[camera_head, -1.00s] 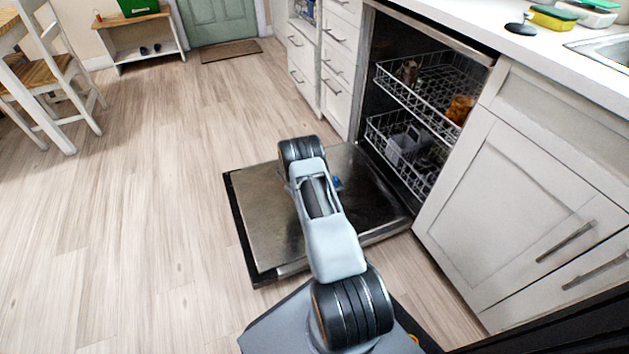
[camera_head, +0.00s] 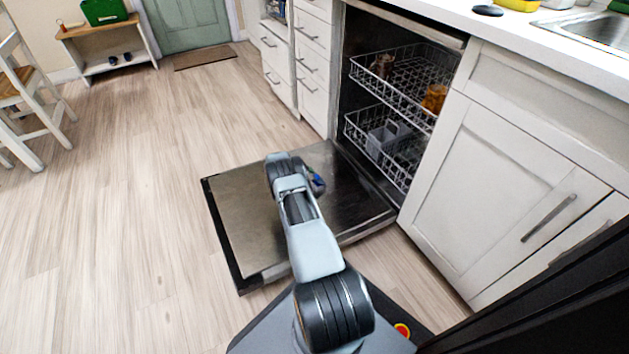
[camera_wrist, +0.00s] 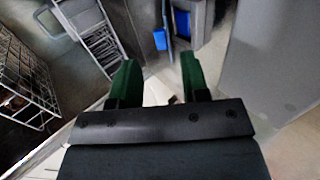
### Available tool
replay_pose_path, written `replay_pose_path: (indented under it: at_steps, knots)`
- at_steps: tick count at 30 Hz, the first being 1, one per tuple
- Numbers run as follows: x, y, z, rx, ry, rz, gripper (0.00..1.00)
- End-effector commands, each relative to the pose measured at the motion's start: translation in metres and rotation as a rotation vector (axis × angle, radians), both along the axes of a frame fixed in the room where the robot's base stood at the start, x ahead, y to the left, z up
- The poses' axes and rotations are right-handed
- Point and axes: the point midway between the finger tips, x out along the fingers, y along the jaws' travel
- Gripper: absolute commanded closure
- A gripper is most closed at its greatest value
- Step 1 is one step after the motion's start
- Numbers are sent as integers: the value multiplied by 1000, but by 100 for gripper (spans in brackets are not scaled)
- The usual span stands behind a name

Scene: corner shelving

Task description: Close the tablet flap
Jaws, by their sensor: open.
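The dishwasher door (camera_head: 240,200) lies folded down, with its inner face up. In the wrist view a small blue piece (camera_wrist: 160,39) hangs beside a grey housing with a blue patch (camera_wrist: 182,23); which is the flap I cannot tell for sure. My gripper (camera_wrist: 160,78) has its two green fingers apart with nothing between them. The blue parts lie beyond the fingertips, apart from them.
The upper rack (camera_head: 405,80) and lower rack (camera_head: 385,145) sit inside the dishwasher, holding a few dishes. A white cabinet (camera_head: 490,180) stands to the right, drawers (camera_head: 312,65) to the left. The wooden floor (camera_head: 130,220) left of the door is clear.

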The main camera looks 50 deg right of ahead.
Motion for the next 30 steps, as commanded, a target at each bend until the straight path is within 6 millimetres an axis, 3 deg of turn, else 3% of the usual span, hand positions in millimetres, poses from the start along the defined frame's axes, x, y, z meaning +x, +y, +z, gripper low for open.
replay_pose_path:
  at_steps: [1, 7, 23, 30]
  knots:
    - [-3, -7, -11, 1, 0, -1, 58]
    - [-8, -25, -27, 1, 0, 0, 58]
    - [-11, -37, -33, 1, 0, 1, 58]
    - [-11, -36, -33, 1, 0, 1, 78]
